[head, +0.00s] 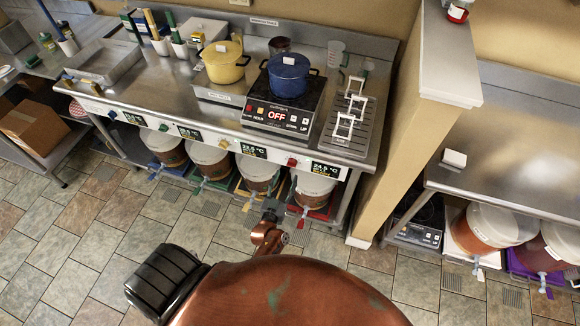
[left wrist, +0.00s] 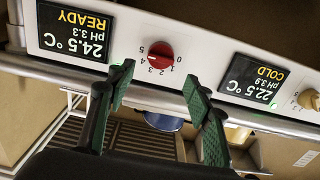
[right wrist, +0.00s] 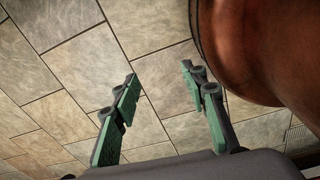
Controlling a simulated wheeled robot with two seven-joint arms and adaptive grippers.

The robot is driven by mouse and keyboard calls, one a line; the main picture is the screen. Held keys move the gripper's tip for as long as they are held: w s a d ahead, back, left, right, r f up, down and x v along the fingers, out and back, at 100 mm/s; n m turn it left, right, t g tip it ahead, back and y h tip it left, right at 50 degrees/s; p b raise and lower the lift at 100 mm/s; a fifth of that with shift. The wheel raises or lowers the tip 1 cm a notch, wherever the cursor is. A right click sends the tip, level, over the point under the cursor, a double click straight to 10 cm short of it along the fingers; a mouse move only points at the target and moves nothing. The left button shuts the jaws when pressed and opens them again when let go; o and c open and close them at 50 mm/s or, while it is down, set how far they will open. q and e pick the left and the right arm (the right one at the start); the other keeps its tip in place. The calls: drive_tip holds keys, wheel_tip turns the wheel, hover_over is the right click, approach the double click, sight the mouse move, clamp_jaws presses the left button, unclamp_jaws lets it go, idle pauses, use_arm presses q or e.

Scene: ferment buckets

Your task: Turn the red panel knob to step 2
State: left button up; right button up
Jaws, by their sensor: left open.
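The red panel knob (head: 292,162) sits on the white front panel of the steel counter, left of the rightmost display. In the left wrist view, which is upside down, the red knob (left wrist: 159,55) has the digits 0 to 5 printed around it; I cannot tell its exact setting. My left gripper (left wrist: 157,82) is open and empty, its two fingers pointing toward the panel on either side of the knob, apparently short of it. In the head view the left gripper (head: 270,211) is below the panel. My right gripper (right wrist: 160,73) is open and empty above the floor.
A display reading 24.5 °C, READY (left wrist: 73,32) and one reading 22.5 °C, COLD (left wrist: 252,80) flank the knob. Buckets (head: 313,187) stand under the counter. A hotplate (head: 284,112) with a blue pot (head: 288,76) is above. A wall end (head: 390,150) stands to the right.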

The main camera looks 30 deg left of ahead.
sight(291, 166)
use_arm(q)
drive_tip(key=b+x, duration=0.2)
drive_tip(key=x, duration=0.3)
drive_tip(key=shift+w+f, duration=0.2)
drive_tip(key=shift+w, duration=0.05)
drive_tip(key=shift+w+a, duration=0.2)
drive_tip(key=shift+w, duration=0.35)
drive_tip(key=shift+w+r, duration=0.1)
drive_tip(key=shift+c, duration=0.4)
drive_tip(key=shift+c, duration=0.7)
drive_tip(key=c, duration=0.9)
